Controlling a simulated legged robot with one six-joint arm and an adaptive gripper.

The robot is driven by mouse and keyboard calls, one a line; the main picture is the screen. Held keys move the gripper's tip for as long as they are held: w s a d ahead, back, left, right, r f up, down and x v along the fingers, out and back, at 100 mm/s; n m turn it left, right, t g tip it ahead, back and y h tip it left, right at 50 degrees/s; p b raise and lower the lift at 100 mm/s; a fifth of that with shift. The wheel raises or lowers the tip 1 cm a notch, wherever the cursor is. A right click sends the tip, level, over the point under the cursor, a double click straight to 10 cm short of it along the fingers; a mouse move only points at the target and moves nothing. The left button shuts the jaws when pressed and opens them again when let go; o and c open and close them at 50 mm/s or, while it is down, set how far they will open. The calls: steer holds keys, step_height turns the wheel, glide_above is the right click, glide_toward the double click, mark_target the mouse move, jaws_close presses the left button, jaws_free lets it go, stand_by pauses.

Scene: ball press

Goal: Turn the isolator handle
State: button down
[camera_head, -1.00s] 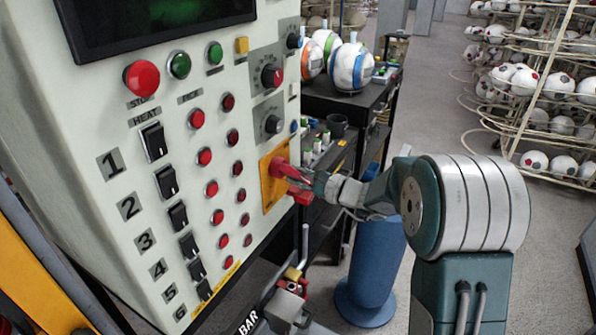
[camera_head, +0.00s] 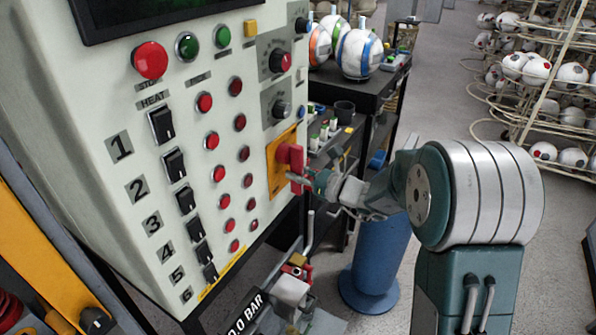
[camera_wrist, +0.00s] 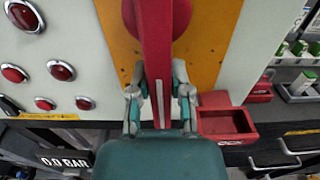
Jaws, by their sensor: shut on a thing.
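The red isolator handle (camera_head: 291,158) sits on an orange-yellow plate (camera_head: 274,180) at the right side of the pale control panel. It stands roughly upright against the plate in the head view. In the wrist view the handle (camera_wrist: 156,40) runs down from the top centre, with the orange plate (camera_wrist: 205,45) behind it. My gripper (camera_head: 304,183) reaches in from the right at the handle's lower part. In the wrist view my gripper (camera_wrist: 158,95) has a finger on each side of the handle and is shut on it. The exact finger contact is small in view.
The panel carries rows of red buttons (camera_head: 212,141), black switches (camera_head: 175,166) and two knobs (camera_head: 281,108). A red bin (camera_wrist: 228,122) is close to the right of my gripper in the wrist view. A blue cylinder (camera_head: 376,262) stands below my arm.

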steer(key=shift+s+f+m, duration=0.1)
steer(key=shift+f+m, duration=0.1)
steer(key=shift+m, duration=0.1)
steer(key=c, duration=0.7)
jaws_free()
steer(key=shift+o, duration=0.7)
steer(key=shift+r, duration=0.1)
steer(key=v, duration=1.1)
steer(key=shift+s+d, duration=0.2)
steer(key=shift+d, duration=0.15)
steer(key=shift+a, duration=0.1)
